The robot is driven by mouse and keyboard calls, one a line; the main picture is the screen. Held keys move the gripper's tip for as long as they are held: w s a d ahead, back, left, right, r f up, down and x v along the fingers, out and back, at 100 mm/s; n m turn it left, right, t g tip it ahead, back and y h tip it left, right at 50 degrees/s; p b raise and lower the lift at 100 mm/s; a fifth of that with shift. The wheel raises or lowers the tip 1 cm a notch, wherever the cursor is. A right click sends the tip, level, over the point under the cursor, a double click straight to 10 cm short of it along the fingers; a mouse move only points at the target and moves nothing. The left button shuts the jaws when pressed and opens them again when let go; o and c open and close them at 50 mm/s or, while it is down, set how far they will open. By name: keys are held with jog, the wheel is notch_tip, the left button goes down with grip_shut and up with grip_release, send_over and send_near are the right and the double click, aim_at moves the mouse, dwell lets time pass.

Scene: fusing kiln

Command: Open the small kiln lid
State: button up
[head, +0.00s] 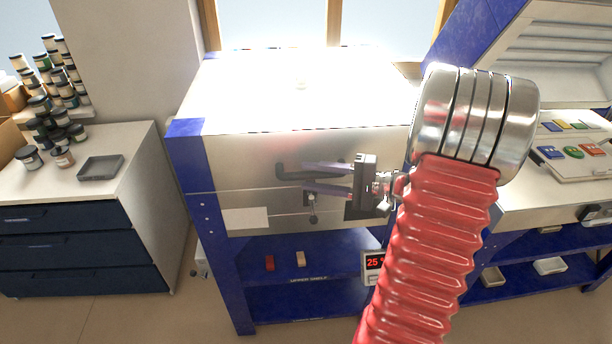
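The small kiln (225,160) stands in the middle of the head view, a steel box with blue corners. Its pale lid (250,95) is down, with its top brightly lit.
A small latch or knob (312,215) hangs below the handle. A shelf (335,245) holds two small blocks and a red display (375,263). At right, another kiln with a raised lid (560,45) holds coloured pieces. Drawers (75,250) and jars (60,130) stand left.

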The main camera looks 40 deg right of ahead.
jog(key=shift+x, duration=1.15)
jog(key=shift+c, duration=0.4)
grip_shut()
